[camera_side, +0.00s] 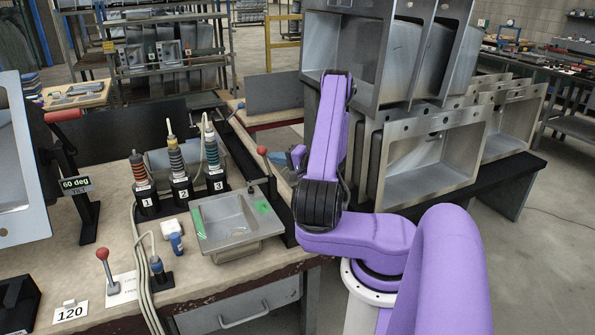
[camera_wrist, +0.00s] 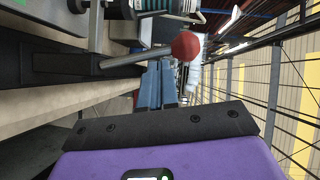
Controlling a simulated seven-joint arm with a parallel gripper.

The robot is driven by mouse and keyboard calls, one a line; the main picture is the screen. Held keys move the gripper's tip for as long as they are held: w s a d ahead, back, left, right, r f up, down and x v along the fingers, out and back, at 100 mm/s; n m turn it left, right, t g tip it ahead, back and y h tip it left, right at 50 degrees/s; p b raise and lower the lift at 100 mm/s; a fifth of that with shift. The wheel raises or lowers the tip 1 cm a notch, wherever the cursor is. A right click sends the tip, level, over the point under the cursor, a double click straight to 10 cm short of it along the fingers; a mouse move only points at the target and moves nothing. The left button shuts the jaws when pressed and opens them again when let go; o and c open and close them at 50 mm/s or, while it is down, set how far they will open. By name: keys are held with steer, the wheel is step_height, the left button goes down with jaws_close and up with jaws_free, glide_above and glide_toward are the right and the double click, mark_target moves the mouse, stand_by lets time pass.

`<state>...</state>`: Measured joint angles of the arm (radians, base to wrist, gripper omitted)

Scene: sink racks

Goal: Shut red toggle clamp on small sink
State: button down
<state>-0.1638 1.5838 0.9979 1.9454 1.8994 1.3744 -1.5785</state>
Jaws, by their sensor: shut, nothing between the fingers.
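The small sink (camera_side: 236,222) is a steel basin with green marks, lying on the bench. The red toggle clamp (camera_side: 262,151) stands at its back right corner, its lever raised nearly upright with a red ball on top. In the wrist view the red ball (camera_wrist: 186,45) and its grey rod are close beyond my fingertips. My gripper (camera_side: 296,157) is at about ball height, to the right of the lever in the side view, largely hidden by my purple arm. Its blue fingers (camera_wrist: 159,82) look closed together and hold nothing. I cannot tell whether they touch the lever.
Three numbered tools (camera_side: 180,172) stand in holders behind the small sink. Large steel sinks (camera_side: 430,150) stand on a rack at the right. A tilted sink panel (camera_side: 15,165) is at far left.

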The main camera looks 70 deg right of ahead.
steer(key=shift+w+a+n, duration=0.2)
steer(key=shift+n, duration=0.1)
steer(key=shift+g, duration=0.3)
steer(key=d+v, duration=0.2)
steer(key=v, duration=1.1)
steer(key=shift+s+d+r, duration=0.15)
steer(key=shift+s+d, duration=0.05)
steer(key=shift+d, duration=0.15)
